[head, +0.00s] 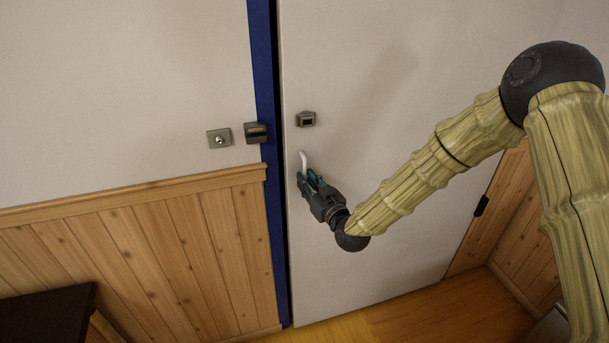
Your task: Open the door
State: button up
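The door (400,265) is a plain pale panel right of a blue frame (264,75). A narrow dark gap runs along its left edge; I cannot tell how far it stands off the frame. A white handle (303,160) sticks up near that edge, below a small metal lock piece (306,118). My gripper (306,174) is at the handle's lower end, tilted up and left. Its fingers overlap the handle's base, so I cannot tell whether they are closed on it.
A dark latch piece (256,132) sits on the frame, beside a metal plate (219,138) on the left wall. Wood panelling (150,255) covers the lower wall. A dark piece of furniture (45,315) stands at bottom left. A dark hinge (481,206) is at the door's right edge. Wooden floor (440,320) lies below.

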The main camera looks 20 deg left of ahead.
jog(key=shift+x, duration=0.95)
grip_shut()
